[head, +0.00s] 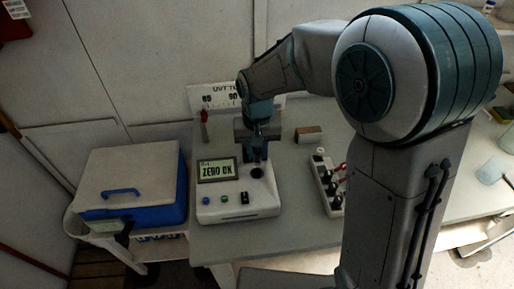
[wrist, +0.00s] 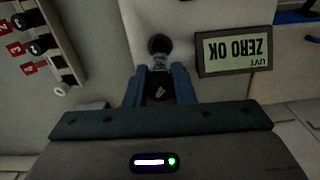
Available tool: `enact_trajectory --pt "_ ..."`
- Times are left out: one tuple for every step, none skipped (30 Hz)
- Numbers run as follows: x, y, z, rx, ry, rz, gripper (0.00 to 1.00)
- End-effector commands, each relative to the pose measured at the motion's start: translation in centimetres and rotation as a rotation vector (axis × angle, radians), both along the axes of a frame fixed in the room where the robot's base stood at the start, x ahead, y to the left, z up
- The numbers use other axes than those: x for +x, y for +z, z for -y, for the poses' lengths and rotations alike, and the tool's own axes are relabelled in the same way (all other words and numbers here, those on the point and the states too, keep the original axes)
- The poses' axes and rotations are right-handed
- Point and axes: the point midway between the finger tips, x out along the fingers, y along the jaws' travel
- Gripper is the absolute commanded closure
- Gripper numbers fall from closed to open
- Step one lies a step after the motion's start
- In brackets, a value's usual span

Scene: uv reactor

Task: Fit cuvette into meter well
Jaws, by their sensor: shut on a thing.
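The white meter (head: 238,206) stands on the table, its display (head: 217,170) reading "ZERO OK". Its round dark well (head: 257,173) lies to the right of the display; the well (wrist: 159,44) also shows in the wrist view, just beyond my fingertips. My gripper (wrist: 160,72) is shut on a small clear cuvette (wrist: 158,61). The cuvette shows between the fingertips, with its far end close to the well's rim. I cannot tell whether it touches the rim. In the head view my gripper (head: 257,154) is over the back of the meter, and the cuvette is too small to make out.
A blue cooler (head: 134,184) with a pale lid stands at the left. The tabletop in front of the meter is clear.

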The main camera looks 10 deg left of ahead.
Motion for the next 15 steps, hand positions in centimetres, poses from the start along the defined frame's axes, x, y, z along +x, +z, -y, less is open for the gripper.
enact_trajectory --pt "0.0 -1.0 0.0 0.000 0.000 -0.001 1.00" --pt "0.0 -1.3 0.0 0.000 0.000 -0.001 1.00" --pt "0.0 -1.7 0.0 0.000 0.000 -0.001 1.00" --pt "0.0 -2.0 0.0 0.000 0.000 -0.001 1.00" --pt "0.0 -2.3 0.0 0.000 0.000 0.000 1.00" --pt "0.0 -2.6 0.0 0.000 0.000 0.000 1.00" --pt "0.0 -2.9 0.0 0.000 0.000 0.000 1.00" --pt "0.0 -3.1 0.0 0.000 0.000 0.000 1.00" --pt "0.0 -3.3 0.0 0.000 0.000 0.000 1.00" --pt "0.0 -3.4 0.0 0.000 0.000 0.000 1.00" --pt "0.0 -3.6 0.0 0.000 0.000 0.000 1.00" --pt "0.0 -3.7 0.0 0.000 0.000 0.000 1.00" --pt "0.0 -3.7 0.0 0.000 0.000 0.000 1.00" --pt "0.0 -3.7 0.0 0.000 0.000 0.000 1.00" --pt "0.0 -3.7 0.0 0.000 0.000 0.000 1.00"
